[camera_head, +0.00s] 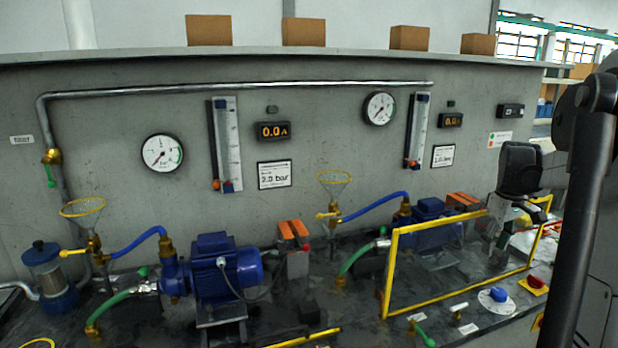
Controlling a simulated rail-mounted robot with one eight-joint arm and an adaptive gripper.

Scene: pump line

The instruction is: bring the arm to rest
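A dark link of my arm (590,190) stands large at the right edge of the head view. A black body with grey finger-like parts, which looks like my gripper (497,230), shows left of that link, above the right end of the bench. Its fingers are small and merge with the things behind them, so I cannot tell whether they are open or shut. I see nothing clearly held.
The bench carries a blue pump (222,268) at left and another blue pump (428,228) behind a yellow frame (392,272). A blue knob (498,294) and a red knob (535,282) sit at the front right. Gauges and a pipe (240,87) line the grey panel.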

